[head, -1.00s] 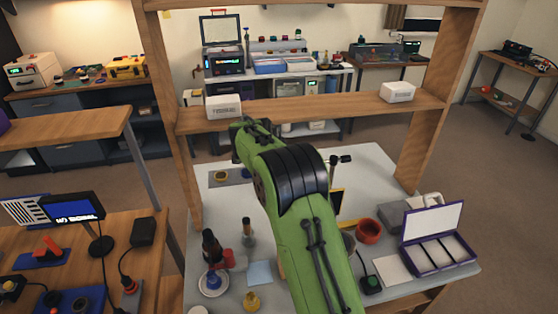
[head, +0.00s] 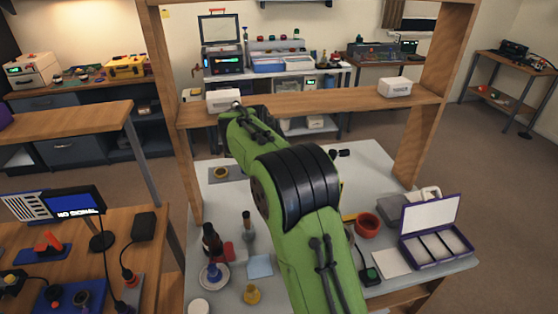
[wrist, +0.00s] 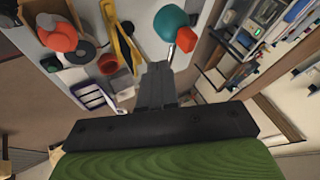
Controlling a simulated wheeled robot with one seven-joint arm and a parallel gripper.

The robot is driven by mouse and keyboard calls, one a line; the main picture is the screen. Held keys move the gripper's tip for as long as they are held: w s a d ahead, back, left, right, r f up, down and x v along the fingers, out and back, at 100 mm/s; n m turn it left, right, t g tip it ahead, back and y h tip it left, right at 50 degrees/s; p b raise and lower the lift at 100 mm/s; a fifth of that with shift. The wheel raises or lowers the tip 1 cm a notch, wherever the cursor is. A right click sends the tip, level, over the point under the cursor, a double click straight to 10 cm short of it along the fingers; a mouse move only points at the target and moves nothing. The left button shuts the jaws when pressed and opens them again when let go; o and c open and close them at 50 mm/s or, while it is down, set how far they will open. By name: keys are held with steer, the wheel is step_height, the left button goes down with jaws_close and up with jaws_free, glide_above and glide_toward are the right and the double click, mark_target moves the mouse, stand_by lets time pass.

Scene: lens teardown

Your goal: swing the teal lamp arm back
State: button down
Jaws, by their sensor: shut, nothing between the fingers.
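In the wrist view, a rounded teal part (wrist: 171,22), which looks like the teal lamp's head, is at the top, with a thin pale rod below it. A red-orange block (wrist: 187,40) is beside the rod. My gripper (wrist: 157,72) is shut and empty, its fingertips just below the teal part in the picture. I cannot tell whether they touch the rod. In the head view my green arm crosses the middle of the bench and hides the gripper and any teal lamp arm.
The pale bench (head: 205,185) carries a red bowl (head: 368,225), a purple-edged case (head: 437,245), a dark bottle (head: 211,240) and a yellow piece (head: 252,294). A wooden shelf frame (head: 310,105) with white boxes spans the back. A yellow frame (wrist: 122,45) shows in the wrist view.

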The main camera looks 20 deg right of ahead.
steer(key=v, duration=0.5)
steer(key=shift+s+a, duration=0.15)
steer(key=shift+s, duration=0.1)
steer(key=s+a+r+n+y, duration=0.1)
steer(key=s+a+r+n, duration=0.15)
steer(key=s+n, duration=0.45)
steer(key=s+a+r+n+y, duration=0.2)
steer(key=s+r+n, duration=0.1)
steer(key=s, duration=0.8)
steer(key=s+a+f+n+y, duration=0.1)
steer(key=s+a+f+n, duration=0.1)
steer(key=s, duration=0.6)
steer(key=s+a+f+n+y, duration=0.1)
steer(key=s+a+f+n, duration=0.2)
steer(key=s+n, duration=0.3)
steer(key=shift+s+f+t, duration=0.3)
steer(key=shift+s+f, duration=0.5)
steer(key=shift+s, duration=0.45)
steer(key=shift+a, duration=0.1)
